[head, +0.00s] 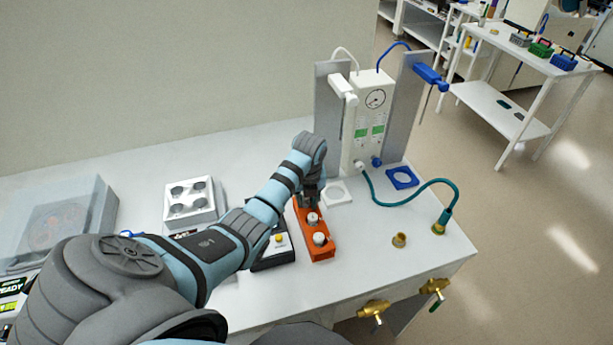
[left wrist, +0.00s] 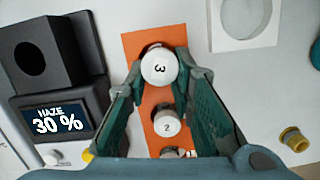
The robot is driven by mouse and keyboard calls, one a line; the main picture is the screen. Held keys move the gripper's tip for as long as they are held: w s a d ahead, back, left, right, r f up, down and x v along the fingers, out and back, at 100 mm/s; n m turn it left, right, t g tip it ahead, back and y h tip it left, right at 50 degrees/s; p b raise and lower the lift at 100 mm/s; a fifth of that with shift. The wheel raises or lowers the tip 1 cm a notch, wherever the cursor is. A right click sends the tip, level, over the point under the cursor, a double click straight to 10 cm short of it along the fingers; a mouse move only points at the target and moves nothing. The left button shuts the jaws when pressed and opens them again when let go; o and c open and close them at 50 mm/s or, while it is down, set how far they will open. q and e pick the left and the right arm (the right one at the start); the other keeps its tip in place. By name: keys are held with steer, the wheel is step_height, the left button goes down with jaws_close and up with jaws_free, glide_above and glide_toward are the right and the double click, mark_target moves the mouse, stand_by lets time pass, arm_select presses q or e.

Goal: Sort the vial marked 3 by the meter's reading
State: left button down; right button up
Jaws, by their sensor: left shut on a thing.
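The vial marked 3 (left wrist: 159,68) shows its white cap between my left gripper's fingers at the far end of the orange rack (left wrist: 133,45). My left gripper (head: 312,190) is shut on it, over the rack's far end in the head view; I cannot tell whether the vial is clear of its hole. The vial marked 2 (left wrist: 167,124) stands in the rack, with another white cap (left wrist: 170,152) partly hidden nearer. The meter (left wrist: 62,121), left of the rack, reads HAZE 30 %. Its dark well (left wrist: 30,58) looks empty. My right gripper is not in view.
A white square holder (head: 337,192) and a blue one (head: 401,178) lie before the panelled stand (head: 373,115). A teal hose (head: 415,187) and a brass fitting (head: 399,240) are at right. A white block with several holes (head: 190,216) stands left of my arm.

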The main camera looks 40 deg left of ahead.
arm_select(q)
steer(key=shift+s+d+f, duration=0.15)
steer(key=shift+s+f, duration=0.2)
steer(key=shift+f, duration=0.25)
steer(key=c, duration=1.4)
jaws_free()
steer(key=shift+o, duration=0.6)
steer(key=shift+f, duration=0.2)
steer(key=shift+w, duration=0.1)
steer(key=r, duration=0.7)
steer(key=shift+s+d+r, duration=0.2)
steer(key=shift+s+r, duration=0.05)
steer(key=shift+r, duration=0.2)
steer(key=shift+w+d, duration=0.1)
